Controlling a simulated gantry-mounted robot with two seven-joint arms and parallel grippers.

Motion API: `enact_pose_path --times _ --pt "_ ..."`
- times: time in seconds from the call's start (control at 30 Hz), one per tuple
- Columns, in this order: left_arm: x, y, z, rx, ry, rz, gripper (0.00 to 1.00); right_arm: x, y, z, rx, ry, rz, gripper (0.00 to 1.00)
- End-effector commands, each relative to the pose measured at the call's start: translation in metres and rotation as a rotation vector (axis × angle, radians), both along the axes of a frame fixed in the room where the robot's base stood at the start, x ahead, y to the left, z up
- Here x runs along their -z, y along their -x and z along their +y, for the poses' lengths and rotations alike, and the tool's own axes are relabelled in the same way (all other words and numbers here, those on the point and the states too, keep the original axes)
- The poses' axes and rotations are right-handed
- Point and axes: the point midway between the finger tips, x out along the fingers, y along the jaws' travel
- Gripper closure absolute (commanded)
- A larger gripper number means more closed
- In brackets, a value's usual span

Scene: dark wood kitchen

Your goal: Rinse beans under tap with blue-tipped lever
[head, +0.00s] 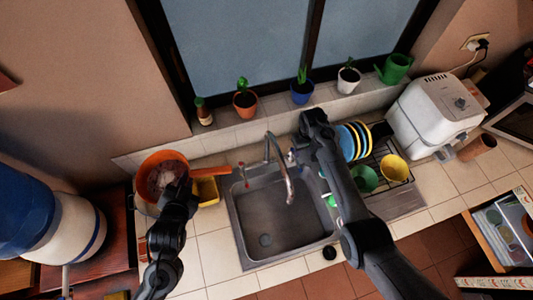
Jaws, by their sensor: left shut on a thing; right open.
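An orange pan or strainer (141,184) with a long orange handle stands out at the left, over the counter left of the sink. Pale, brownish contents (160,174) lie in it; single beans cannot be made out. My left gripper (178,188) is shut at its right rim, and its fingers are partly hidden. The curved metal tap (286,178) rises behind the sink (280,222), its spout over the basin. A red-tipped lever (241,168) is left of the tap. My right gripper (292,157) is open just right of the tap. A blue tip is not discernible there.
A yellow sponge-like block (205,190) lies between pan and sink. A rack with plates (352,140), a green bowl (364,178) and a yellow bowl (394,168) stands right of the sink. Potted plants (245,103) line the sill. The basin looks empty.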

Motion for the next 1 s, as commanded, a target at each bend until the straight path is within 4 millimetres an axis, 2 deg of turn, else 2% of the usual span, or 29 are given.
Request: enact_pose_path --times 0.17,0.37,1.0 --pt "0.006 0.000 0.000 0.000 0.000 -0.002 1.00 0.006 -0.002 0.001 -0.001 0.000 0.003 0.60" --pt "0.022 0.000 0.000 0.000 0.000 -0.002 1.00 0.022 -0.002 0.001 -0.001 0.000 0.003 0.60" --pt "0.109 -0.001 0.000 0.000 0.000 -0.003 1.00 0.104 -0.001 0.000 0.000 0.000 0.003 0.60"
